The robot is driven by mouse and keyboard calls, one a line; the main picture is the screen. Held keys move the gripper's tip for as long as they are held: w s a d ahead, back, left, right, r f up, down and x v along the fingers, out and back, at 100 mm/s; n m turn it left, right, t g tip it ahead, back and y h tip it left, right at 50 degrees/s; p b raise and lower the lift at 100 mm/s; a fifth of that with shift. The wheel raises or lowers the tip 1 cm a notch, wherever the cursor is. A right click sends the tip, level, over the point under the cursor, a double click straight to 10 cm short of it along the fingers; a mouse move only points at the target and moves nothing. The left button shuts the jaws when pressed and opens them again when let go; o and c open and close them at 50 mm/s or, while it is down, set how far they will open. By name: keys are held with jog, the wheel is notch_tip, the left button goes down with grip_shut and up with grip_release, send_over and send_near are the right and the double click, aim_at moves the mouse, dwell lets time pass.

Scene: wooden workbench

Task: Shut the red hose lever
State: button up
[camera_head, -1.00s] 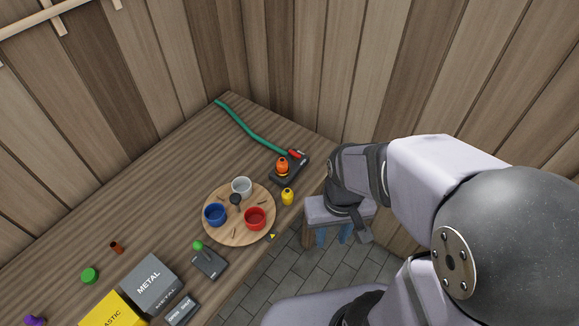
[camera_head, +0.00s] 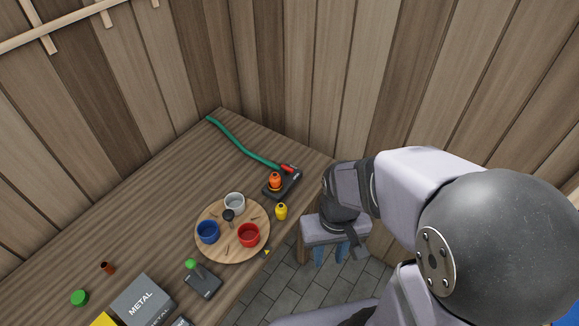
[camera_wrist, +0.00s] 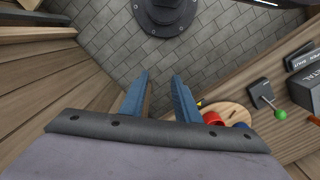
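The red hose lever (camera_head: 287,169) is at the back right of the bench, at the end of the green hose (camera_head: 242,146). It sits on a black base (camera_head: 291,183); its exact angle is too small to tell. An orange rounded piece with dark parts (camera_head: 274,180) stands on the same base. My gripper (camera_head: 330,254) points down beyond the bench's right edge, to the right of and nearer than the lever, apart from it. In the wrist view my gripper (camera_wrist: 159,85) has its two blue fingers spread with nothing between them. The lever is not seen there.
A round wooden board (camera_head: 232,253) holds several cups. A green-knobbed lever box (camera_head: 203,282) and a METAL box (camera_head: 142,299) stand nearer. Wooden walls enclose the back.

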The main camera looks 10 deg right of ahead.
aim_at(288, 167)
notch_tip(288, 167, down, 5)
jog(key=s+g+b, duration=0.1)
jog(key=s, duration=0.1)
jog(key=w+d+f+m+b, duration=0.2)
jog(key=w+f, duration=0.2)
jog(key=w, duration=0.5)
jog(key=w+t, duration=0.1)
jog(key=w, duration=0.5)
jog(key=w+r+n+t+y, duration=0.1)
jog(key=w, duration=0.5)
jog(key=w+n+y+b, duration=0.1)
jog(key=w, duration=0.5)
jog(key=shift+w+d+r+t, duration=0.1)
jog(key=shift+w+r+t, duration=0.2)
jog(key=shift+r+t, duration=0.1)
jog(key=w+a+r+n+t+y, duration=0.1)
jog(key=w+a+r+n+t, duration=0.1)
jog(key=w+r+n, duration=0.4)
jog(key=shift+w+a+f+n+p, duration=0.35)
jog(key=shift+w+f+n, duration=0.2)
jog(key=shift+f, duration=0.45)
jog(key=shift+w+a+f+n+p, duration=0.3)
jog(key=shift+w+a+f+n, duration=0.15)
jog(key=shift+f, duration=0.55)
jog(key=shift+w+a+f+n+p, duration=0.3)
jog(key=shift+w+f+n, duration=0.25)
jog(key=shift+f, duration=0.45)
jog(key=shift+s, duration=0.1)
